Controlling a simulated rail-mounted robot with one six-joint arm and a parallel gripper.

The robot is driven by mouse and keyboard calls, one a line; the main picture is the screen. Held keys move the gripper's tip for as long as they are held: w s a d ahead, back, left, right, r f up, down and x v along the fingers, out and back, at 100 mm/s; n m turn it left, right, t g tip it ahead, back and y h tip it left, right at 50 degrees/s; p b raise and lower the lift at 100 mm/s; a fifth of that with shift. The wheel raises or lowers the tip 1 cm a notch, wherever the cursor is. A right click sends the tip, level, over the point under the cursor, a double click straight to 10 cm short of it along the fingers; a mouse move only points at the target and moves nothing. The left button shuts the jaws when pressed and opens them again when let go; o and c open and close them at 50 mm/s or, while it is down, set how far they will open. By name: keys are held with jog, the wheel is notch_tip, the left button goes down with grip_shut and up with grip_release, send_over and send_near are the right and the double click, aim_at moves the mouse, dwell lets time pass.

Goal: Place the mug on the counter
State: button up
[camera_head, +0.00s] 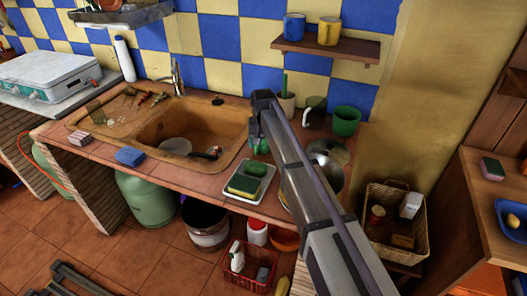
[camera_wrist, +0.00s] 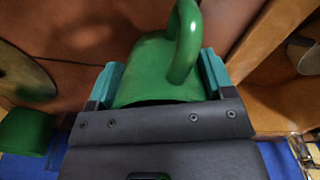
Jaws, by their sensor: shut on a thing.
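A green mug (camera_wrist: 150,68) with a looped handle (camera_wrist: 185,40) is between the two teal fingers of my gripper (camera_wrist: 158,80) in the wrist view. The gripper is shut on it. In the head view my arm covers most of the gripper, and a green piece (camera_head: 258,146) beside the arm's end looks like the held mug. The tiled counter (camera_head: 222,180) runs around the sink. The mug is over or near it, right of the sink; I cannot tell whether it touches.
A green cup (camera_head: 346,121) and a dark mug with a pale handle (camera_head: 314,110) stand at the back right. A tray with a sponge (camera_head: 247,184) is near the front edge. Blue (camera_head: 294,26) and yellow (camera_head: 329,31) mugs sit on the wall shelf (camera_head: 325,50).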

jog(key=shift+f+p, duration=0.2)
jog(key=shift+p, duration=0.1)
jog(key=shift+c, duration=0.4)
jog(key=shift+f, duration=0.25)
jog(key=o, duration=1.1)
notch_tip(320, 180, up, 13)
jog(key=p, duration=1.2)
jog(key=shift+f, duration=0.2)
jog(key=s+d, duration=1.2)
jog(key=s, duration=0.1)
jog(key=shift+f, duration=0.1)
jog(key=s+d, duration=0.5)
jog(key=s, duration=0.3)
jog(key=s+d+m, duration=0.1)
jog(key=s+d, duration=0.4)
jog(key=s, duration=0.4)
jog(key=shift+s+d, duration=0.25)
